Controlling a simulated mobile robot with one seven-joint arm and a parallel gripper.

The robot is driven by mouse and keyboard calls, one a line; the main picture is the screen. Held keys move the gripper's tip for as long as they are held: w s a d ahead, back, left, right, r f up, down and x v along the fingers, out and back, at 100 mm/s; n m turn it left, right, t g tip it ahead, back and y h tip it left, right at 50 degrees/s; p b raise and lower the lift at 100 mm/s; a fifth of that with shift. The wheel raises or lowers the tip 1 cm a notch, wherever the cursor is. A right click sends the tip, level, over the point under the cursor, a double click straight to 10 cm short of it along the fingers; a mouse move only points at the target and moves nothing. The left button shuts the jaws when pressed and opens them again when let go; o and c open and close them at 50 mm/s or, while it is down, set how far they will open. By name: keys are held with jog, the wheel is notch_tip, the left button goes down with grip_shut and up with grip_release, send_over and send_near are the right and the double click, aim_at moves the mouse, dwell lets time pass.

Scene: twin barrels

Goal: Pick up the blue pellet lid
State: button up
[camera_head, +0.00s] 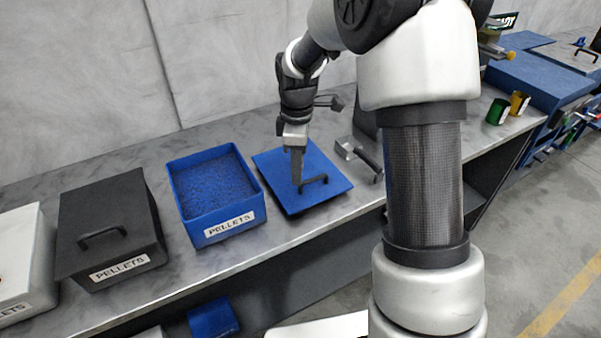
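The blue pellet lid (325,195) is a flat blue square plate with a dark bar handle (314,181) near its middle. It lies on the grey bench, to the right of the open blue pellet box (222,232), which is full of blue pellets. My gripper (297,183) points down over the lid, with its fingertips beside the left end of the handle. The fingers are seen edge-on, so I cannot tell whether they are open or shut, or whether they touch the handle. The lid appears to lie flat.
A black lidded pellet box (75,205) and a white one (15,262) stand to the left. A grey metal tool (362,157) lies close to the lid's right. Green (497,111) and yellow (519,103) cups stand farther right. The wall (90,80) is behind the bench.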

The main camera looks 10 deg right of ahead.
jog(key=f, duration=0.5)
jog(key=shift+s+d, duration=0.2)
jog(key=shift+d, duration=0.05)
jog(key=shift+r, duration=0.1)
